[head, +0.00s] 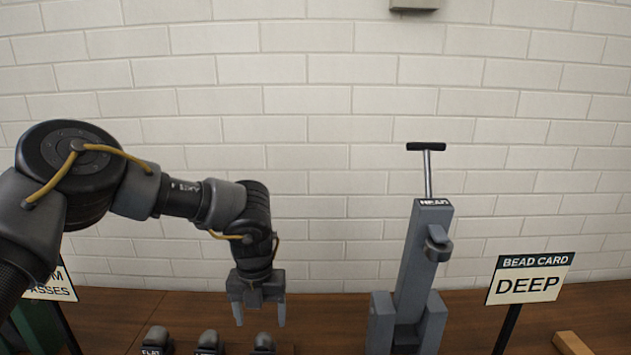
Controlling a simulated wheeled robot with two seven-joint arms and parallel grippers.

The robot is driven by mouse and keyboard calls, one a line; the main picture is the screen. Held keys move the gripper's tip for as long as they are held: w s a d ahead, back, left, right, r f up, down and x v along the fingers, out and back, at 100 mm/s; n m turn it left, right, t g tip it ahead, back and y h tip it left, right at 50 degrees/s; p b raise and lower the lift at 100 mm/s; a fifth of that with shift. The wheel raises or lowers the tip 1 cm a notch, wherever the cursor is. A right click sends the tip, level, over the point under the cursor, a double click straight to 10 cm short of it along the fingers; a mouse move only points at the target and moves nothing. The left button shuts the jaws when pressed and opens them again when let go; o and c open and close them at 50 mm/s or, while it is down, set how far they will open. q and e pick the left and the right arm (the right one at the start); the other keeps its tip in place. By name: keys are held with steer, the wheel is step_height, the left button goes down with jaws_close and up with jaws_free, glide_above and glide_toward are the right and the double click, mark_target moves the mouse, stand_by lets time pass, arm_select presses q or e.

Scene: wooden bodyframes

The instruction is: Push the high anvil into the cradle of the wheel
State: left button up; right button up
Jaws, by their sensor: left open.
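Three dark, rounded anvils stand in a row at the bottom edge, partly cut off by the frame: a left one (157,338) labelled FLAT, a middle one (208,340), and a right one (264,342). I cannot read which is the high anvil. My left gripper (259,314) points down, open and empty, just above or behind the right anvil in the picture. The wheel (410,265) is a grey upright frame with a T-handle on top, a rounded part on its side and two blocks at its base. Its cradle is not clearly visible. My right gripper is out of view.
A bead card (529,279) reading DEEP stands on a post at the right. A partly hidden sign (55,285) stands at the left behind my arm. A wooden block (571,343) lies at the bottom right. Bare brown tabletop (325,315) lies between gripper and wheel.

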mark_target(262, 336)
arm_select(q)
steer(key=shift+f+b, duration=0.5)
steer(key=shift+f, duration=0.2)
step_height(262, 336, down, 4)
steer(key=b, duration=0.3)
steer(key=shift+f+b, duration=0.2)
steer(key=shift+b, duration=0.1)
step_height(262, 336, down, 3)
steer(key=shift+r+b, duration=0.2)
steer(key=shift+b, duration=0.2)
steer(key=shift+f, duration=0.3)
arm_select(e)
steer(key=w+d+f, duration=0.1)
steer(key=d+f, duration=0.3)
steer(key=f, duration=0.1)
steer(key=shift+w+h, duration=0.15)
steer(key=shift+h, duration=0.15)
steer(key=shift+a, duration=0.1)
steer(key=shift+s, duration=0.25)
arm_select(q)
steer(key=shift+p, duration=0.3)
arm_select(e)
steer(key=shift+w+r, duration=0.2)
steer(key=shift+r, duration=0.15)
arm_select(q)
steer(key=shift+c, duration=0.4)
